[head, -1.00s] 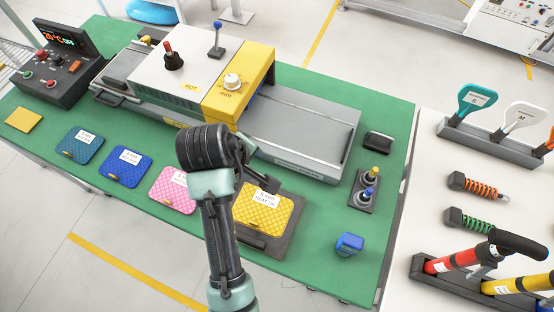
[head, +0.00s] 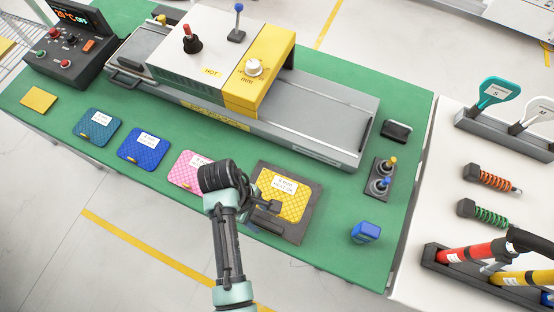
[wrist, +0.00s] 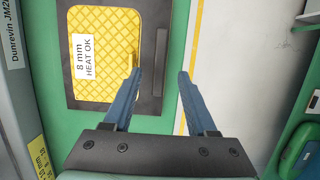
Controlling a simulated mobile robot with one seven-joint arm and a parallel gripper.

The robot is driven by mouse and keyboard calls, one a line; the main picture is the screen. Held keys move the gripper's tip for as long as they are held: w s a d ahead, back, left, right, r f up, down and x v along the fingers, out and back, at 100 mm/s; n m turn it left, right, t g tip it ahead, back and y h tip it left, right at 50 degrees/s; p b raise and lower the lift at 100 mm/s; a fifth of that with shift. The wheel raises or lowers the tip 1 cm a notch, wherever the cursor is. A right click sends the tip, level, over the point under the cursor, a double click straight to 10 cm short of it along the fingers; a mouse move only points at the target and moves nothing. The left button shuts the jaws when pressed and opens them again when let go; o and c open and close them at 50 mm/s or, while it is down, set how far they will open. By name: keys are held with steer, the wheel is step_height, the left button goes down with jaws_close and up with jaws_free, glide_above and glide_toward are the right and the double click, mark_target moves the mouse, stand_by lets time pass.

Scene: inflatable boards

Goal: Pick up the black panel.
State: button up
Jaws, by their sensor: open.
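The black panel (head: 288,231) lies flat near the front edge of the green table. A yellow quilted pad (head: 283,195) labelled 8 mm HEAT OK lies on it. In the wrist view the black panel (wrist: 152,30) borders the yellow pad (wrist: 105,22), with a slim dark bar along its outer strip. My gripper (wrist: 159,76) is open and empty. Its left finger is over the panel by the pad's edge, its right finger past the table edge; the panel's outer edge shows between them. Contact cannot be told. In the head view my arm covers the panel's left side, and the gripper (head: 268,206) shows beside the pad.
Pink (head: 187,171), blue (head: 142,150) and teal (head: 97,127) pads lie to the left. A yellow-and-white machine (head: 225,65) stands behind. Floor lies beyond the front edge.

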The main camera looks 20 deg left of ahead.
mark_target(266, 223)
steer(key=shift+x, duration=1.85)
steer(key=shift+d+r, duration=0.1)
steer(key=shift+d, duration=0.1)
jaws_close()
steer(key=shift+w, duration=0.1)
